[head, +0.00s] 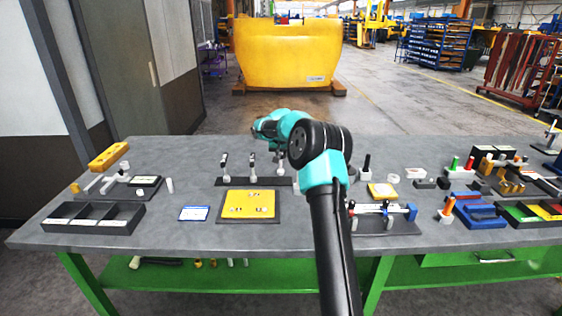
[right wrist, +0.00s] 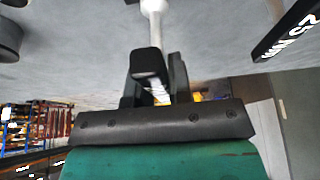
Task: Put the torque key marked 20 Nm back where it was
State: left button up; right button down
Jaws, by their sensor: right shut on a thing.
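My right gripper (head: 279,152) is above the right end of a dark rack (head: 235,182), partly hidden by my arm in the head view. In the right wrist view it is shut on the black handle of a torque key (right wrist: 146,63), whose pale shaft runs to the top edge. The handle's marking is too foreshortened to read. Two other torque keys, the left one (head: 224,165) and the middle one (head: 252,165), stand upright on the rack. A black handle reading 25 Nm (right wrist: 287,35) shows in the wrist view. Whether the held key touches the rack I cannot tell.
A yellow panel on a dark board (head: 274,207) lies in front of the rack. A blue-edged card (head: 194,214) and a black divided tray (head: 130,225) are to the left. Fixtures and a blue holder (head: 478,213) crowd the right. Bare grey tabletop lies left of the rack.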

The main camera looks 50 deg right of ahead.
aim_at(281, 167)
dwell(0.3)
jog(key=shift+w+d, duration=0.15)
jog(key=shift+d, duration=0.05)
jog(key=shift+f, duration=1.75)
jog(key=shift+f, duration=0.15)
jog(key=c, duration=1)
grip_release()
jog(key=shift+c, duration=0.2)
jog(key=v, duration=1.2)
